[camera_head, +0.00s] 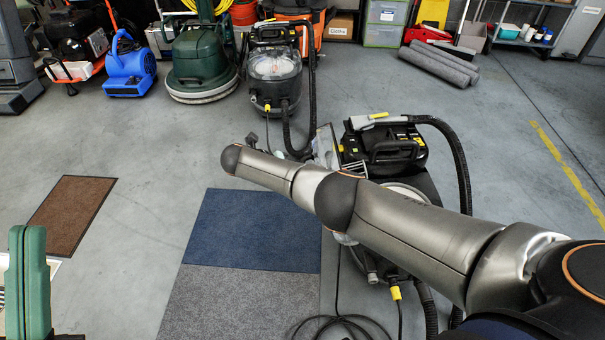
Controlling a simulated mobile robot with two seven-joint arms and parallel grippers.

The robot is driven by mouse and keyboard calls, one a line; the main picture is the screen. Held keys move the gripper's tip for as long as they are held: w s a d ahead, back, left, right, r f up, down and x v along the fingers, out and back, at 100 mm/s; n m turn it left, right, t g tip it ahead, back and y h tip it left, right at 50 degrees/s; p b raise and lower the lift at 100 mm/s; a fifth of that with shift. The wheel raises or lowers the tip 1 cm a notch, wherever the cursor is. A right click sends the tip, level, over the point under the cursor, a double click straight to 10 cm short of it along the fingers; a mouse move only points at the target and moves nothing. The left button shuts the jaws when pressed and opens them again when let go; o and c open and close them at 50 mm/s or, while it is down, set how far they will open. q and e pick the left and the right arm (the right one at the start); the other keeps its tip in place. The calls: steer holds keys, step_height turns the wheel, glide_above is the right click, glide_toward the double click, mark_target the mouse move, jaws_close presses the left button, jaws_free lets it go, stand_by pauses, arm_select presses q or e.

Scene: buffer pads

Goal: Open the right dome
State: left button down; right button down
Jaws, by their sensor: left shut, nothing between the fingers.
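One wet-vac machine with a clear dome (275,67) stands at the back centre, and its dome looks closed. A nearer machine (385,145) with a black and yellow head stands right of centre. My right arm crosses in front of it, so only part of a pale, rounded dome-like top (400,191) shows; I cannot tell whether it is open. My left gripper (27,234) is at the lower left edge, its green fingers together and empty, far from both machines.
Blue and grey mats (255,228) lie on the floor, with a brown mat (70,215) to the left. A cable (345,325) coils at the bottom. A blue blower (130,67), a green floor machine (204,60) and rolled mats (437,65) stand behind. Floor at right is clear.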

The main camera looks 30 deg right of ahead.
arm_select(q)
steer(key=shift+f, duration=0.25)
arm_select(e)
steer(key=shift+s+d+f, duration=0.15)
steer(key=shift+s+f, duration=0.15)
steer(key=shift+f, duration=0.2)
steer(key=c, duration=1.2)
jaws_free()
steer(key=o, duration=0.4)
steer(key=shift+w, duration=0.15)
steer(key=shift+c, duration=0.2)
arm_select(q)
steer(key=shift+w, duration=0.1)
arm_select(e)
steer(key=shift+r, duration=0.15)
steer(key=shift+w+a, duration=0.1)
steer(key=shift+a, duration=0.1)
arm_select(q)
steer(key=shift+m, duration=0.4)
steer(key=r+p, duration=0.4)
steer(key=shift+a+r, duration=0.15)
steer(key=shift+a, duration=0.05)
arm_select(e)
steer(key=v, duration=1.2)
steer(key=shift+r, duration=0.25)
arm_select(q)
steer(key=shift+r, duration=0.1)
arm_select(e)
steer(key=shift+a, duration=0.15)
